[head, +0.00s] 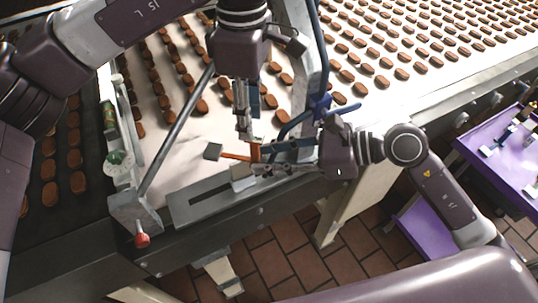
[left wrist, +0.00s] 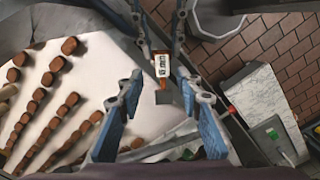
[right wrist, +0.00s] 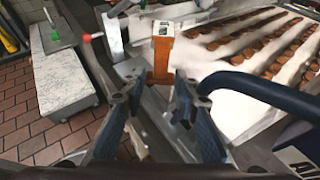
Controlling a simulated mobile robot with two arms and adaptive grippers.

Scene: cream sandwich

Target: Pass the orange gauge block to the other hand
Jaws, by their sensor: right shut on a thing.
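The orange gauge block (head: 255,152) stands upright between my two grippers above the conveyor's near edge. It shows with a pale labelled top in the left wrist view (left wrist: 161,67) and the right wrist view (right wrist: 162,60). My right gripper (head: 260,158) comes in from the right, shut on the block's lower part. My left gripper (head: 249,132) points down from above, its fingers apart on either side of the labelled top, with a slight gap seeming to show. An orange strip (head: 236,156) with a grey-green end lies left of the block; I cannot tell whether they are joined.
Brown cream sandwiches cover the white conveyor (head: 185,145) behind. A grey slotted plate (head: 190,207) lies below the grippers, with a red knob (head: 142,240) at left. A blue bent tube (head: 322,100) rises close to my right gripper. A purple cart (head: 490,150) stands at right.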

